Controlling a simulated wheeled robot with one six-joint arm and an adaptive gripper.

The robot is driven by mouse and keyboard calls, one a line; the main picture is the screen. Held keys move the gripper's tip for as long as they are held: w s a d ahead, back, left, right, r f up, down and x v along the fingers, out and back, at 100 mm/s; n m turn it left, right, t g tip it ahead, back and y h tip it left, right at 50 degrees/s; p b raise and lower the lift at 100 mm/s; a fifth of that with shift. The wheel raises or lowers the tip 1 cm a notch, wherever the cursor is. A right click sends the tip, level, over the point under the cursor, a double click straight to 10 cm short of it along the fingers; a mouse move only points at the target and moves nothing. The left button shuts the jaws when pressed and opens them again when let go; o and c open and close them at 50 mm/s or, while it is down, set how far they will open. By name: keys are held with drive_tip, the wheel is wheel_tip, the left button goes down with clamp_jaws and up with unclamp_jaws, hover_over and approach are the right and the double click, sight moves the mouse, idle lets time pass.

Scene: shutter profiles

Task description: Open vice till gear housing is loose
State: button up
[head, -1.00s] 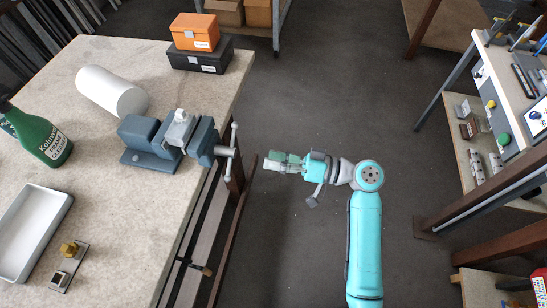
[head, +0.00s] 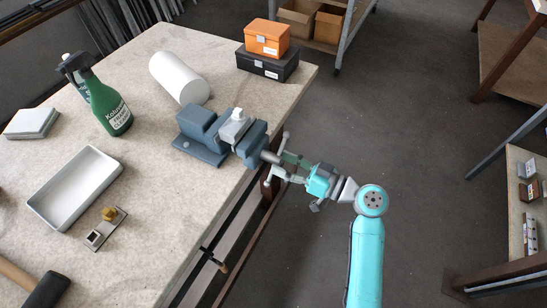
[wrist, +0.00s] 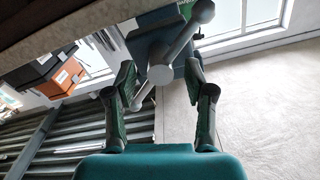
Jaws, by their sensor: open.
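The blue-grey vice (head: 205,133) stands at the right edge of the bench. A pale gear housing (head: 236,118) sits between its jaws, seemingly touching both. The vice's grey handle bar and screw hub (head: 272,157) stick out past the bench edge. In the wrist view the hub (wrist: 161,75) is centred ahead, with the bar running diagonally from upper right to lower left. My gripper (head: 288,168) is open, and its fingers are on either side of the handle hub. In the wrist view my gripper (wrist: 163,88) shows a finger on each side of the hub; contact is unclear.

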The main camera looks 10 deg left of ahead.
sight(273, 159)
drive_tip(key=shift+x, duration=1.75)
